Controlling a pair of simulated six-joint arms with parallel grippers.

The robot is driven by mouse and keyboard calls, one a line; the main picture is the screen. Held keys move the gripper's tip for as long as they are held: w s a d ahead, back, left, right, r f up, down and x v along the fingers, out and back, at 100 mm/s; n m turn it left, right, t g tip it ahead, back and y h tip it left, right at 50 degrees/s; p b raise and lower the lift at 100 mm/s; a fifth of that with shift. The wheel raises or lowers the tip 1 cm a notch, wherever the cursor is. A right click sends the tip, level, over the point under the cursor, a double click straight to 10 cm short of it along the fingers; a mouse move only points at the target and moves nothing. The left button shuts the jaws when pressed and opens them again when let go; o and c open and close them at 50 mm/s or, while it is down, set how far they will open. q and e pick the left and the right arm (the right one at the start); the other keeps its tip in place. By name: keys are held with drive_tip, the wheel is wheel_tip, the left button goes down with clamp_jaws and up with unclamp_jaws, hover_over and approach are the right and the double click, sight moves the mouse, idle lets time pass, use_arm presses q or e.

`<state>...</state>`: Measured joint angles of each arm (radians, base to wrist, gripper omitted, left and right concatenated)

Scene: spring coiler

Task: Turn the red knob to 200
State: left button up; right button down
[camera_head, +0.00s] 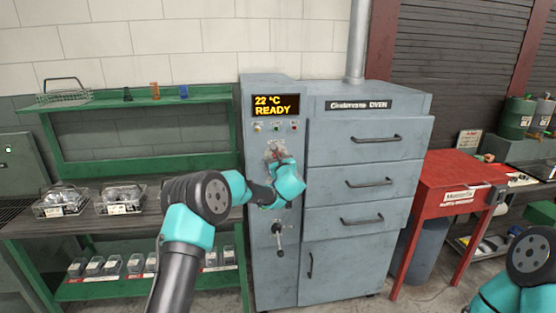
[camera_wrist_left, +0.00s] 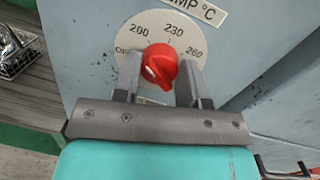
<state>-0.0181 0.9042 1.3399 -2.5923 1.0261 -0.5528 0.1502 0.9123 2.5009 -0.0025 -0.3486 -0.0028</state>
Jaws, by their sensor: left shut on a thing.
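The red knob (camera_wrist_left: 160,62) sits on a pale round dial (camera_wrist_left: 165,24) on the front of the grey oven panel. The dial reads OFF, 200, 230 and 260 from left to right, with the OFF mark partly hidden. A pale mark shows on the knob's lower left face; I cannot tell exactly which label the knob points to. My left gripper (camera_wrist_left: 159,78) is shut on the knob, one finger on each side. In the head view my left gripper (camera_head: 276,156) is at the panel, and its wrist mostly hides the knob. My right gripper is out of view.
The oven display (camera_head: 276,106) reads 22 °C READY. A black-handled lever (camera_head: 278,232) is below my left wrist. Oven drawers (camera_head: 365,180) with handles are to the right, beside a red cabinet (camera_head: 452,188). A green-framed bench (camera_head: 140,161) with trays is left.

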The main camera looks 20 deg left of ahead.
use_arm(q)
drive_tip(key=shift+m, duration=0.6)
drive_tip(key=o, duration=0.9)
drive_tip(key=v, duration=1.7)
drive_tip(key=shift+s+d, duration=0.1)
drive_tip(key=shift+s, duration=0.1)
drive_tip(key=shift+f, duration=0.15)
